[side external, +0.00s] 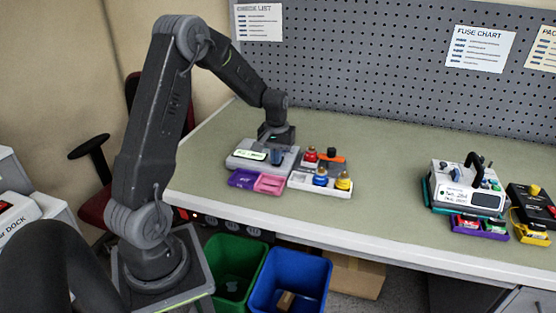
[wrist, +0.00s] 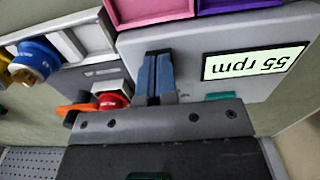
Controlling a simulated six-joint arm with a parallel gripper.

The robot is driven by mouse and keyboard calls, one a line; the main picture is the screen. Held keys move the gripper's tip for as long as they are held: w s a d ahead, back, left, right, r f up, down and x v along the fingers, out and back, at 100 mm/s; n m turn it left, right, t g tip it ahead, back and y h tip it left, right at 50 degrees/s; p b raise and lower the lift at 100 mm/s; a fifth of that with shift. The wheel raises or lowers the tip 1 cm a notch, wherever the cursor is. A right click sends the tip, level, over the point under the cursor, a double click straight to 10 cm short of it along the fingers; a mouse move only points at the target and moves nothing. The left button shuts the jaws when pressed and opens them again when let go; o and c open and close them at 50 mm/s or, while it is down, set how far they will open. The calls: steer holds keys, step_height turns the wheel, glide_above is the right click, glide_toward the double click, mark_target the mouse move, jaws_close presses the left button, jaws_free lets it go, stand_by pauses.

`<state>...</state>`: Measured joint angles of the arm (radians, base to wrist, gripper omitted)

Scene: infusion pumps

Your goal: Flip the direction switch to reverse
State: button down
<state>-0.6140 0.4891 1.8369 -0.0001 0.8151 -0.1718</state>
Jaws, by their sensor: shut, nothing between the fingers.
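The grey infusion pump (side external: 285,167) sits at the left end of the bench, with its lit display facing up; its body (wrist: 200,45) also fills much of the wrist view. The display (wrist: 256,62) reads "55 rpm", upside down in the wrist view. My gripper (side external: 276,157) is over the pump. In the wrist view its blue fingertips (wrist: 154,58) are together and empty, over the pump's top face, left of the display. A small teal part (wrist: 221,97) shows partly beside my gripper body. I cannot make out the direction switch or its position; my gripper may hide it.
Purple (side external: 243,178) and pink (side external: 269,184) trays sit in front of the pump. A white rack (side external: 325,188) with red, blue and yellow knobs stands right of it, near an orange piece (side external: 334,158). Another device (side external: 470,190) is far right. The middle bench is clear.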

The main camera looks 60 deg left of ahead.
steer(key=shift+r, duration=3.5)
steer(key=shift+d, duration=0.1)
steer(key=s+d+r+m+t, duration=0.1)
steer(key=s+d+r+m, duration=0.15)
steer(key=d+r, duration=0.55)
steer(key=s+d+r+m+t, duration=0.2)
steer(key=s+d+m+t, duration=0.2)
steer(key=s+d, duration=1.1)
steer(key=shift+d+r+m+t, duration=0.2)
steer(key=shift+d+m+t, duration=0.1)
steer(key=shift+d+m, duration=0.95)
